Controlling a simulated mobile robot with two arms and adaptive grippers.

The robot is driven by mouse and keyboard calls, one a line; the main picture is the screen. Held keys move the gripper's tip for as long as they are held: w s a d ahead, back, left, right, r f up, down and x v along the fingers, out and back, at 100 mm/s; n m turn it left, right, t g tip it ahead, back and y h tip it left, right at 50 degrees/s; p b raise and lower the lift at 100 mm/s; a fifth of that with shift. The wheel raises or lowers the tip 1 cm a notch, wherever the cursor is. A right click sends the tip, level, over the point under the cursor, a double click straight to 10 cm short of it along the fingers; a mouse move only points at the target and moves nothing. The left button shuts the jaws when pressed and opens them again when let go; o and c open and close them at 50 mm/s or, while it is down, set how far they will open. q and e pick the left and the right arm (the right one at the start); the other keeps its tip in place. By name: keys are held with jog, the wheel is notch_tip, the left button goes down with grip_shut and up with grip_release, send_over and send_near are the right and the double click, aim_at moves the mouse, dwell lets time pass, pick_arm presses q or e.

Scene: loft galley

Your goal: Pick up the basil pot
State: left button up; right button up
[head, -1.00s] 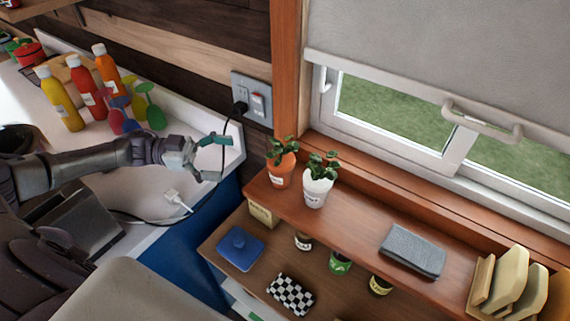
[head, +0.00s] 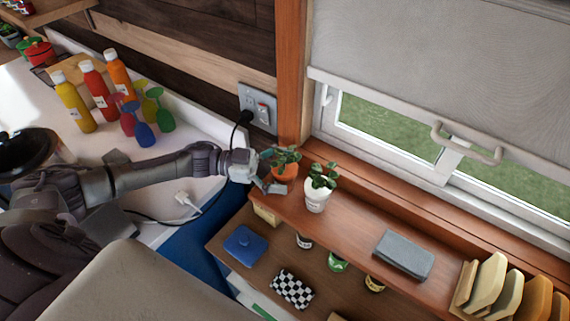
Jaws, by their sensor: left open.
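Two potted green plants stand on the top shelf board at its left end. One is in a terracotta pot (head: 287,174) and the other is in a white pot (head: 316,201); the labels are too small to read, so I cannot tell which is the basil pot. My left gripper (head: 269,171) is open at the left side of the terracotta pot, its fingers partly covering that pot. I cannot tell whether they touch it. The white pot is to the right, clear of the gripper. My right gripper is not in view.
The window frame (head: 390,173) rises behind. Bottles (head: 75,107) and coloured glasses (head: 143,134) stand on the white counter. A black cable (head: 216,190) hangs from the socket.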

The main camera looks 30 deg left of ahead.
pick_arm(q)
jog(key=shift+f, duration=0.1)
jog(key=shift+c, duration=0.4)
jog(key=c, duration=1.4)
jog(key=shift+o, duration=0.2)
